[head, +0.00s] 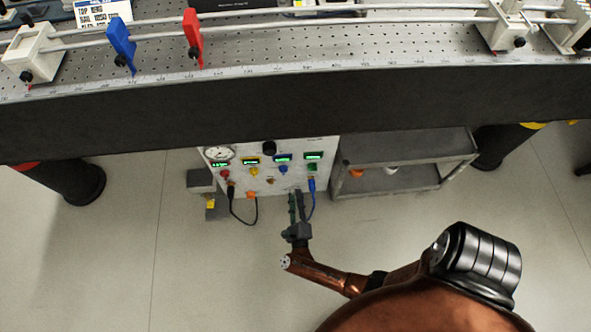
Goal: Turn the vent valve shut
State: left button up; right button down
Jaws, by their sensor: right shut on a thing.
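A white control panel (240,184) stands on the floor below the bench, with coloured knobs, green displays and a round gauge (218,154). My right gripper (296,195) reaches the lower right part of its front, its narrow fingers pointing at the panel. It is shut on what I take to be the vent valve's handle, which the fingers largely hide. The handle's angle is too small and covered to tell. My left gripper is not in view.
A blue cable (310,203) hangs just right of the fingers, and a black cable (242,222) loops at the left. The dark bench edge (250,110) overhangs above. A grey cart (400,178) stands right of the panel. The floor in front is clear.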

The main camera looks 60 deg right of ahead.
jog(key=shift+f+n, duration=0.1)
jog(key=shift+n, duration=2.9)
jog(key=c, duration=1.7)
grip_release()
jog(key=shift+o, duration=0.5)
